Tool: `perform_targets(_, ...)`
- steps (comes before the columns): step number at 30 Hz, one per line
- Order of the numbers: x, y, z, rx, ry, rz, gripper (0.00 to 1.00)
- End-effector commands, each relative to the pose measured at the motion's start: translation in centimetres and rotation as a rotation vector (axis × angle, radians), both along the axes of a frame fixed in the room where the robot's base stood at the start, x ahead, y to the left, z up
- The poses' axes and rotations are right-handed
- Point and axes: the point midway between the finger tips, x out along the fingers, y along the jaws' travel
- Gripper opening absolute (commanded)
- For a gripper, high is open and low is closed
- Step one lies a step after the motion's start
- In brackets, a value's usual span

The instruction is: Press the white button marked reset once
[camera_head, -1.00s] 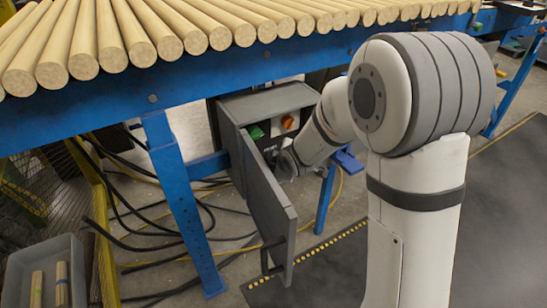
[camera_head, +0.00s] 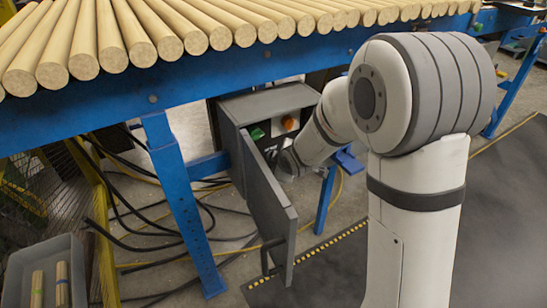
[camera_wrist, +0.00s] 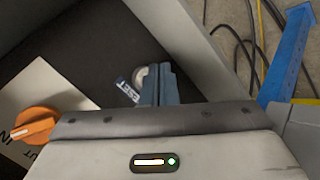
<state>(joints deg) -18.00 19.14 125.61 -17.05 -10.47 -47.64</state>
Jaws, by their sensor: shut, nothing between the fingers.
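The white reset button (camera_wrist: 141,76) shows in the wrist view as a small round pale cap, partly covered by my fingers. A label reading RESET (camera_wrist: 126,90) lies beside it on the dark panel. My gripper (camera_wrist: 167,72) is shut and empty, with its fingertips right at the button's edge. I cannot tell whether they touch it. In the head view my wrist is in front of the grey control box (camera_head: 268,101), and the button and fingertips are hidden there.
An orange rotary knob (camera_wrist: 35,124) on a pale IN/OUT plate sits left of my gripper. A green button (camera_head: 257,134) is on the box. The open grey door (camera_head: 268,208) stands beside my wrist. A blue conveyor frame (camera_head: 110,110) carrying wooden rods runs above.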

Motion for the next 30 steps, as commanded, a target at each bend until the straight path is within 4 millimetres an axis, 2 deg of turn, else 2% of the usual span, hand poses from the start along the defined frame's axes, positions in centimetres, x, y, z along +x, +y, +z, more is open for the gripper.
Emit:
perform_targets(23, 0.03, 0.02, -0.02, 0.0, 0.0, 0.0, 0.0)
perform_targets(30, 0.59, 0.48, -0.03, 0.0, -0.001, 0.001, 0.0)
